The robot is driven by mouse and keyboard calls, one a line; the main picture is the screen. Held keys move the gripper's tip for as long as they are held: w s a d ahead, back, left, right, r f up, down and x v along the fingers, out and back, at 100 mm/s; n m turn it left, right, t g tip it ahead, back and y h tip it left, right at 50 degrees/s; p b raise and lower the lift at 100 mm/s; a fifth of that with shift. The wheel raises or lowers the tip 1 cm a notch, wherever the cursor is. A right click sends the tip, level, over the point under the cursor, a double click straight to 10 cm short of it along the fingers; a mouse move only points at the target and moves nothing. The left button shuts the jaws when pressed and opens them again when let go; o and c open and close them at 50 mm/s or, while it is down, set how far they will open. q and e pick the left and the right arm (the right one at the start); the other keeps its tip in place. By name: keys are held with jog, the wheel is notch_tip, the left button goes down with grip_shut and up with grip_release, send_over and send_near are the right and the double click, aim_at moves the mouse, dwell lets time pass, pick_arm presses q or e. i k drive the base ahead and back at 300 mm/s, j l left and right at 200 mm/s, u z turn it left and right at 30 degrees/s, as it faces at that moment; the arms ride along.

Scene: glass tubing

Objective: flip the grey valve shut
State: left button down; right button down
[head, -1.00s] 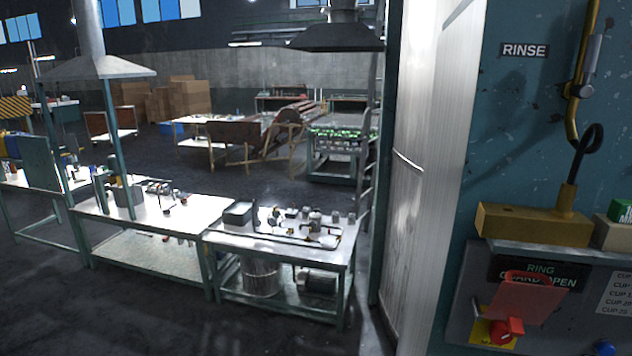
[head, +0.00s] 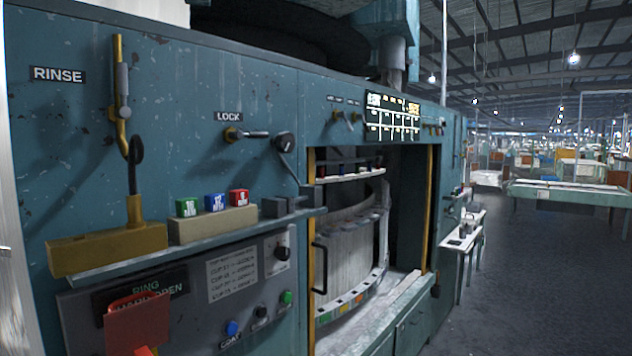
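A yellow pipe (head: 118,50) runs down the teal machine front beside the RINSE label (head: 58,74). Under the LOCK label (head: 228,116), a separate brass fitting with a grey handle (head: 256,134) points right. Neither of my grippers shows in the head view.
A shelf (head: 190,250) juts out below the lever, carrying coloured blocks (head: 214,203). A red flap (head: 138,326) sticks out at lower left. An open bay (head: 405,200) is right of centre. Clear floor (head: 530,270) lies at right.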

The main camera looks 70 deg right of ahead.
aim_at(124, 112)
jog(key=z, duration=2)
